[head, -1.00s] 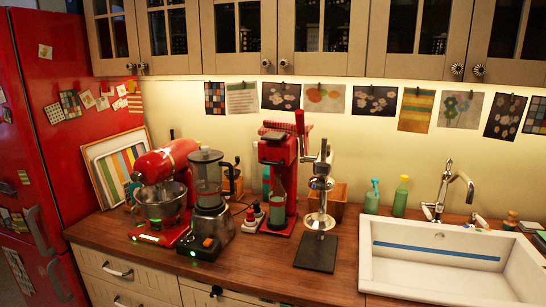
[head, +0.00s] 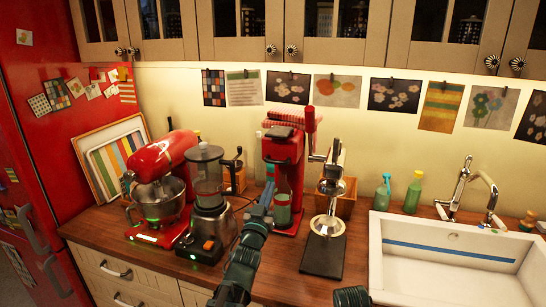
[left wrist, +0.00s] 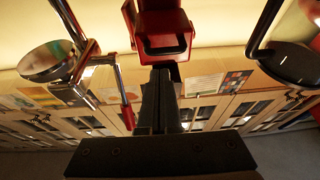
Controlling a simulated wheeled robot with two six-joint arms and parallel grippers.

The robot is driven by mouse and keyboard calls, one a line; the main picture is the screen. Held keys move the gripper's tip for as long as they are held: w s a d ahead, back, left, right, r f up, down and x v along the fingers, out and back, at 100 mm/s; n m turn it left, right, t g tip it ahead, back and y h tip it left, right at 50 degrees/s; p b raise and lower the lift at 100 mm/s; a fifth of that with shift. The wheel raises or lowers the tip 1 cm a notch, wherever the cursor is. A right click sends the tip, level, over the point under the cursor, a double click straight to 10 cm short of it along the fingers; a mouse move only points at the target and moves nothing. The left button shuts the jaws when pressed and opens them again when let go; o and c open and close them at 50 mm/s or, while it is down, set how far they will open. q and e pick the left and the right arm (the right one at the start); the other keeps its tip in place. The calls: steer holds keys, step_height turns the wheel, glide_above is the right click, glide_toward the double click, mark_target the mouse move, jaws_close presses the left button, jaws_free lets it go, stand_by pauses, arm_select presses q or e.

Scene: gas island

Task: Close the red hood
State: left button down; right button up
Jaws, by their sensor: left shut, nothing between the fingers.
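A red machine (head: 283,182) stands on the wooden counter with a green-tinted bottle (head: 282,209) in its front. Its red upper part, the likely hood (head: 282,147), has a dark top piece; I cannot tell how far it is open. The red upper part also shows in the left wrist view (left wrist: 164,48), just beyond the fingers. My left gripper (head: 268,187) is shut and empty, in front of the machine's left side in the head view. Part of my right arm (head: 352,297) shows at the bottom edge; its jaws cannot be made out.
A metal press (head: 328,225) with a red-handled lever stands close right of the machine. A blender (head: 208,205) and a red stand mixer (head: 162,170) stand to the left. A white sink (head: 445,255) is at the right. Cabinets (head: 330,30) hang above.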

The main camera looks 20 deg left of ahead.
arm_select(q)
steer(key=w+a+r+t+p, duration=0.1)
steer(key=w+r+t+p, duration=0.1)
steer(key=w+r+p, duration=0.5)
arm_select(e)
step_height(320, 180, up, 6)
steer(key=f+b, duration=0.1)
steer(key=b, duration=0.1)
arm_select(q)
steer(key=shift+w+f+m+h+b, duration=0.35)
steer(key=shift+w+f+b, duration=0.7)
steer(key=shift+b, duration=0.9)
arm_select(e)
steer(key=shift+w+a+f, duration=0.1)
steer(key=shift+w+f, duration=0.1)
steer(key=shift+f, duration=0.75)
steer(key=shift+w+a+f, duration=0.1)
steer(key=shift+w+f, duration=0.1)
steer(key=shift+f, duration=0.7)
arm_select(q)
steer(key=shift+s+f, duration=0.1)
steer(key=shift+s, duration=0.05)
step_height(320, 180, down, 7)
steer(key=b, duration=0.6)
steer(key=shift+b, duration=0.4)
arm_select(e)
step_height(320, 180, down, 7)
